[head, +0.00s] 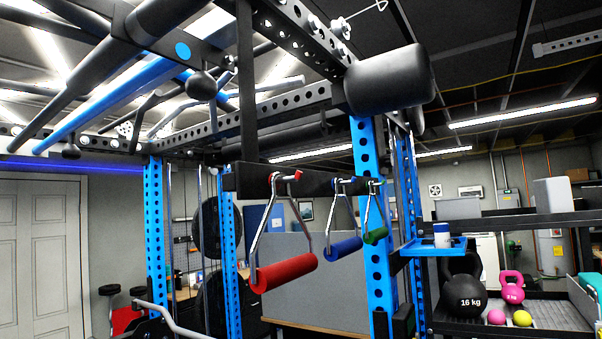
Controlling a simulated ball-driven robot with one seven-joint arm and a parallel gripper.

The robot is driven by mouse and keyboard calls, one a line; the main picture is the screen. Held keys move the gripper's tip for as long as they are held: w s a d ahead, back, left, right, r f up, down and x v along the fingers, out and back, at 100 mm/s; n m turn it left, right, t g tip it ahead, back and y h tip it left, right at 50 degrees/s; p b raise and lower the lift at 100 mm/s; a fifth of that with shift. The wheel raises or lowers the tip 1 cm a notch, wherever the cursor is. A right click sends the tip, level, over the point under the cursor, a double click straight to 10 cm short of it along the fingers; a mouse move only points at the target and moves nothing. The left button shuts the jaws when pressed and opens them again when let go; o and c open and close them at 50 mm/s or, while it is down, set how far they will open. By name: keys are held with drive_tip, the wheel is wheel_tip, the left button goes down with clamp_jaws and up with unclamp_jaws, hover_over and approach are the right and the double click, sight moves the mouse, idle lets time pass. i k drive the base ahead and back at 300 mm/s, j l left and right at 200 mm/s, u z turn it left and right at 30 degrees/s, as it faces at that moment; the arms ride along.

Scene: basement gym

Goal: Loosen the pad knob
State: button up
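A black cylindrical pad (392,78) sticks out at the top right of the blue and black rack. I cannot make out a knob on it for certain. A round black ball (201,85) hangs under the rack's upper bars, left of the pad; I cannot tell whether it is a knob or a grip. My gripper is not in view.
Red (284,272), blue (344,249) and green (376,236) handles hang from a black crossbar in the middle. A blue upright (373,200) stands below the pad. A blue tray (434,247) holds a white and blue tub. A shelf at right holds kettlebells (464,296).

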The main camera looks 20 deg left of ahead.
sight(389, 159)
drive_tip(key=i+l+u, duration=0.3)
drive_tip(key=i+l, duration=0.5)
